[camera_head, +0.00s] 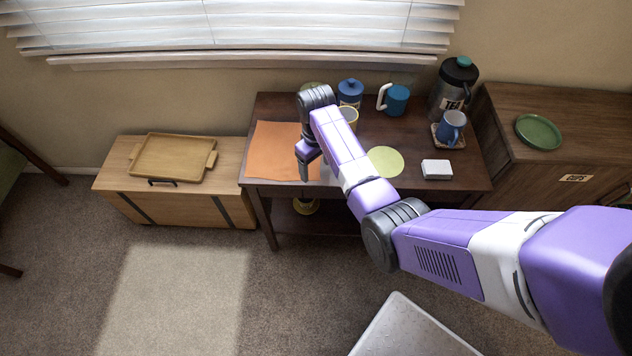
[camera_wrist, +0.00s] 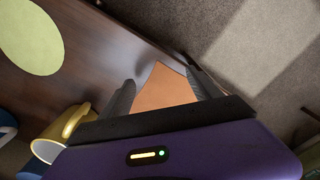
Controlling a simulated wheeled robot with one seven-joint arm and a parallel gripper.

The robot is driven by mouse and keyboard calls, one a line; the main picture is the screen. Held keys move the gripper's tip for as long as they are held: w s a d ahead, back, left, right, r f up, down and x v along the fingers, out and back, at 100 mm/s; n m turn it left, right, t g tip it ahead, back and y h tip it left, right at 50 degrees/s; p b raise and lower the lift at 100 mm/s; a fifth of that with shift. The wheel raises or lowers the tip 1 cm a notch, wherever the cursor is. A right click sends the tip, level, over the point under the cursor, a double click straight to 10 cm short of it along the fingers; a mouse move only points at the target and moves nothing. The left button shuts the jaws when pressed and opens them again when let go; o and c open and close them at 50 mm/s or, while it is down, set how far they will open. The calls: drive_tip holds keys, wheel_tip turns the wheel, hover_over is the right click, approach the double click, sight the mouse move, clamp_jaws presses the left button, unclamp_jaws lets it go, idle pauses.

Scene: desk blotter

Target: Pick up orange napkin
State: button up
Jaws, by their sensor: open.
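The orange napkin (camera_head: 273,152) lies flat on the left end of the dark wooden desk. My gripper (camera_head: 306,168) is over the napkin's right part, and my arm hides some of its right edge. In the wrist view, the napkin (camera_wrist: 164,89) shows between the two dark fingers of my gripper (camera_wrist: 160,88). The fingers are apart and nothing is held between them. I cannot tell how far the fingertips are above the napkin.
A yellow mug (camera_wrist: 62,130) stands near my gripper. A pale green round mat (camera_head: 386,161) and a white box (camera_head: 436,169) lie to the right. A blue canister (camera_head: 350,91), a teal mug (camera_head: 396,99) and a tea flask (camera_head: 452,88) stand behind.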

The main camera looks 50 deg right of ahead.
drive_tip(key=shift+f+b, duration=0.35)
drive_tip(key=shift+f, duration=0.9)
drive_tip(key=shift+c, duration=0.2)
drive_tip(key=shift+f, duration=0.1)
clamp_jaws()
wheel_tip(320, 180, up, 12)
drive_tip(key=p, duration=1.1)
drive_tip(key=shift+p, duration=0.3)
